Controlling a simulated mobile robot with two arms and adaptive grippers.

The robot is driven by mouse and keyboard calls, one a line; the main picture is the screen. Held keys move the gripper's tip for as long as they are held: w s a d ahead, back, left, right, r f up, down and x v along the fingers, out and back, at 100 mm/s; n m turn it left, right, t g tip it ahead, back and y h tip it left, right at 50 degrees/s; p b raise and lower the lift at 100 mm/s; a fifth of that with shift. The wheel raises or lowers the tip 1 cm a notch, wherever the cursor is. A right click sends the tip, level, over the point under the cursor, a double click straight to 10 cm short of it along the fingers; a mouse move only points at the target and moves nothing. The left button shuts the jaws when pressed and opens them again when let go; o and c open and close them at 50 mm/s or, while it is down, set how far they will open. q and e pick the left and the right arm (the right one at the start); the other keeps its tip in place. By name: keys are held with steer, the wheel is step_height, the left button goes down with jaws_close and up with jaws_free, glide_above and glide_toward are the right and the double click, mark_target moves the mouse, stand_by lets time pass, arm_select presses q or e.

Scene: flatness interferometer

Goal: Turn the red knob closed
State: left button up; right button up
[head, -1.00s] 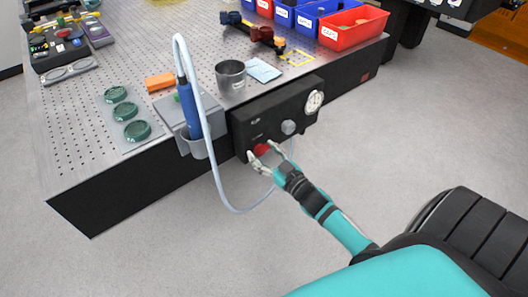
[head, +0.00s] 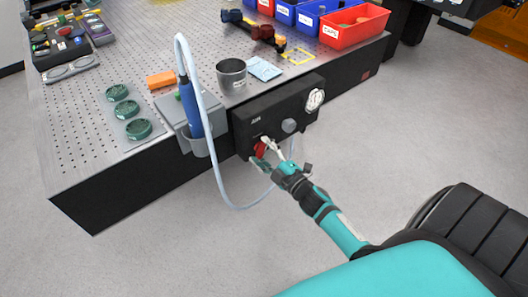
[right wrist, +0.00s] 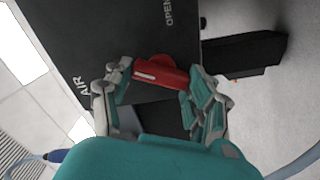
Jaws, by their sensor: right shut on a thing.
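The red knob (head: 260,148) is on the front of a black panel (head: 246,131) fixed to the table's side. My right gripper (head: 267,151) is at the knob, with its fingers on either side of it. In the right wrist view the red knob (right wrist: 158,74) shows a pale line along its grip and sits between the fingertips of my right gripper (right wrist: 155,82), which is shut on it. The panel reads AIR and OPEN there. Other lettering is hidden. My left gripper is not in view.
A grey knob (head: 290,125) and a round gauge (head: 315,99) are on the same panel. A blue-handled tool (head: 190,110) stands in a grey holder, its pale hose (head: 224,190) looping down left of my right gripper. Open floor lies below.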

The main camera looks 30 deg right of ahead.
steer(key=n+b, duration=0.1)
steer(key=n, duration=0.4)
steer(key=shift+f+n, duration=0.15)
steer(key=shift+n, duration=0.15)
stand_by(0.4)
steer(key=o, duration=1.2)
steer(key=shift+s, duration=0.15)
steer(key=s, duration=1.1)
steer(key=shift+s+d, duration=0.4)
